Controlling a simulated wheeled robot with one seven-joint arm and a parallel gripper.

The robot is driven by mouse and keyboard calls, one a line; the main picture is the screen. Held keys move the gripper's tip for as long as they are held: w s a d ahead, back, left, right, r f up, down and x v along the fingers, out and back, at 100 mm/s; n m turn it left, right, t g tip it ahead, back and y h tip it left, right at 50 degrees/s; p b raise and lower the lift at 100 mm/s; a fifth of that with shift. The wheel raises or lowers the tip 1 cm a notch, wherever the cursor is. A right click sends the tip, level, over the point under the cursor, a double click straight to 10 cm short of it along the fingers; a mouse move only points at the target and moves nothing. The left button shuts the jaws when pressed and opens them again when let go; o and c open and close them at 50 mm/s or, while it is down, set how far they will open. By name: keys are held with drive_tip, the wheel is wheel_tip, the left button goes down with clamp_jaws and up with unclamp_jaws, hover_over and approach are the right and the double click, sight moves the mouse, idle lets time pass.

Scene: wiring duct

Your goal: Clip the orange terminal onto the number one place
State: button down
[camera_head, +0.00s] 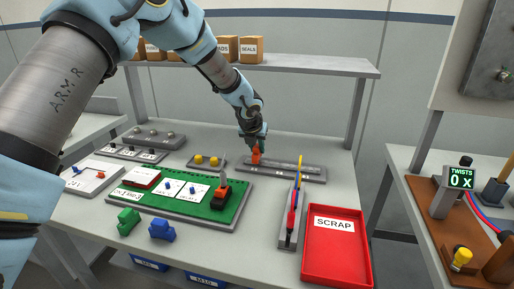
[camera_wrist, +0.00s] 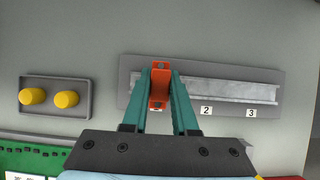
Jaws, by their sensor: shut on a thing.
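The orange terminal (camera_head: 256,157) is between the fingers of my gripper (camera_head: 254,146). In the wrist view the teal fingers of my gripper (camera_wrist: 161,95) are shut on the orange terminal (camera_wrist: 160,88), one on each side. The terminal is at the left end of the metal rail (camera_wrist: 230,91) on a grey plate (camera_head: 308,178). Places 2 (camera_wrist: 206,110) and 3 (camera_wrist: 251,113) show their labels and are empty. The number one label is hidden behind the gripper and terminal. I cannot tell whether the terminal touches the rail or is clipped on it.
A grey tray with two yellow knobs (camera_wrist: 50,98) lies left of the rail. A green board (camera_head: 180,203), a green block (camera_head: 128,221) and a blue block (camera_head: 162,229) are nearer. A narrow tool holder (camera_head: 287,232) and the red scrap tray (camera_head: 336,256) stand front right.

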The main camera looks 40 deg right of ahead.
drive_tip(key=shift+f+b, duration=0.4)
drive_tip(key=shift+f, duration=0.4)
drive_tip(key=c, duration=0.6)
unclamp_jaws()
drive_tip(key=b+v, duration=0.1)
drive_tip(key=v, duration=0.9)
drive_tip(key=shift+a+r, duration=0.2)
drive_tip(key=shift+r, duration=0.1)
